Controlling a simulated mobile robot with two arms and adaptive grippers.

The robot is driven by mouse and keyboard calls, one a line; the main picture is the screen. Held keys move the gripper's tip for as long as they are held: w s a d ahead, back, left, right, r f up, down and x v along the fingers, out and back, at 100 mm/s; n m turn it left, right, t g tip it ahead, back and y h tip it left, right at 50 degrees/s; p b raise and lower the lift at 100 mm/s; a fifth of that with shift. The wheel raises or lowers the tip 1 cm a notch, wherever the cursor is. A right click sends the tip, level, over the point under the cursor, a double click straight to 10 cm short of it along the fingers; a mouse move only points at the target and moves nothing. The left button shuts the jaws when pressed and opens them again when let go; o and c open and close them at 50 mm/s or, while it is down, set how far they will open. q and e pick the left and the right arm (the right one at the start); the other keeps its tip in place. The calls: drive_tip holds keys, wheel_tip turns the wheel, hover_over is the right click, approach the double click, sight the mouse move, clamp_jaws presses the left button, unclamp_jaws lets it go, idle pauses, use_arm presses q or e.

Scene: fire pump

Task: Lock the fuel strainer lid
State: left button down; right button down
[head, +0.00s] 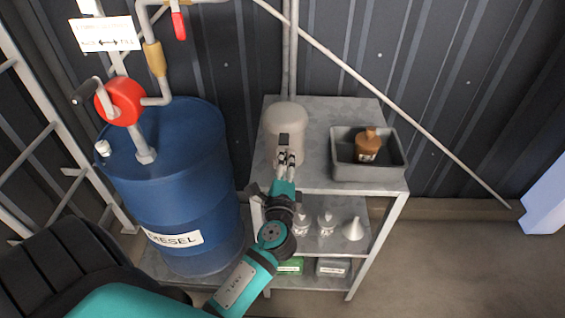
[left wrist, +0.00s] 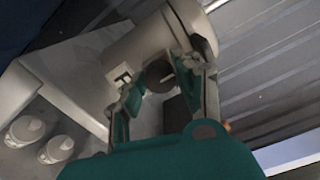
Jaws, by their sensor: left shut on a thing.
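The fuel strainer (head: 284,118) is a beige-grey cylinder with a rounded top, standing at the left of the metal shelf's top. A small dark part (head: 284,140) shows on its front. My left gripper (head: 288,158) reaches up to this front, its fingers at the dark part. In the left wrist view the strainer (left wrist: 135,50) fills the upper middle. There the fingers of my left gripper (left wrist: 165,78) are shut around a dark rounded piece (left wrist: 158,77) against the strainer. Whether the lid is locked cannot be told. My right gripper is not in view.
A grey tray (head: 345,172) with a brown bottle (head: 368,143) stands right of the strainer. A blue diesel drum (head: 175,190) with a red pump (head: 122,101) stands left. The floor at the right is clear.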

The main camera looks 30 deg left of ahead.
use_arm(q)
drive_tip(key=shift+r, duration=0.1)
drive_tip(key=c, duration=0.9)
unclamp_jaws()
drive_tip(key=shift+w, duration=0.1)
drive_tip(key=shift+c, duration=0.2)
drive_tip(key=v, duration=1.2)
